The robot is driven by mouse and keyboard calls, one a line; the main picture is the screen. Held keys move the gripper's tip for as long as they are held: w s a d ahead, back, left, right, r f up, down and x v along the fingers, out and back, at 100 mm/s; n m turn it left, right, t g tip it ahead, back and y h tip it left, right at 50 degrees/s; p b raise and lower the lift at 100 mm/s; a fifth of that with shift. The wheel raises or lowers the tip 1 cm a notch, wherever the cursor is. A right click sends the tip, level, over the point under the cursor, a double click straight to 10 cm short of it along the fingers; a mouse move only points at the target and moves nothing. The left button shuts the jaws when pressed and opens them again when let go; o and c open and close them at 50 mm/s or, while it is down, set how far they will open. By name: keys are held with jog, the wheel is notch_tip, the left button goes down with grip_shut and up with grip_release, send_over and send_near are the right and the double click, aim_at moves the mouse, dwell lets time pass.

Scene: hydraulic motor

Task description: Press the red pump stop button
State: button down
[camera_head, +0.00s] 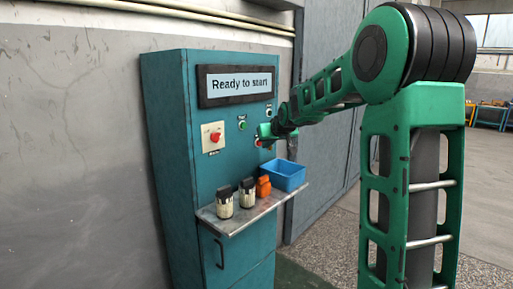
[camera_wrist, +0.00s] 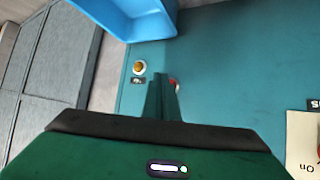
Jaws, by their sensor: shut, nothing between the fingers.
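The red button (camera_wrist: 174,84) shows in the wrist view, partly hidden behind my fingertips. In the head view a bit of it (camera_head: 258,143) shows just below my gripper on the teal cabinet (camera_head: 170,150). My gripper (camera_wrist: 163,76) is shut and empty, its fingers together and pointing at the cabinet face beside the red button. I cannot tell whether the tips touch it. In the head view my gripper (camera_head: 265,131) is at the right part of the panel. The cabinet's screen (camera_head: 238,84) reads "Ready to start".
A red rotary switch (camera_head: 214,137) on a pale plate is at the left. A green button (camera_head: 243,125) is near my gripper. A yellow button (camera_wrist: 139,67) shows in the wrist view. Below, a shelf (camera_head: 238,222) holds dark-topped jars (camera_head: 224,203), an orange item (camera_head: 263,187) and a blue bin (camera_head: 284,176).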

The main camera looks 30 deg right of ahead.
jog(key=shift+s, duration=0.25)
jog(key=shift+s+d, duration=0.1)
jog(key=s, duration=0.1)
jog(key=s+d, duration=0.1)
jog(key=s, duration=0.2)
jog(key=shift+s+d, duration=0.25)
jog(key=shift+d, duration=0.1)
dwell(0.8)
jog(key=s+a+f+m+g, duration=0.1)
jog(key=s+a+f+g, duration=0.2)
jog(key=s, duration=1.1)
jog(key=s+a+f+m+g+y, duration=0.1)
jog(key=s+f, duration=0.6)
jog(key=s, duration=0.8)
jog(key=s+a+f+m+g+y, duration=0.1)
jog(key=s+a+f+g, duration=0.4)
jog(key=s, duration=1)
jog(key=shift+s+m+g, duration=0.2)
jog(key=shift+m+g, duration=0.5)
jog(key=shift+g, duration=0.2)
jog(key=shift+a+f, duration=0.1)
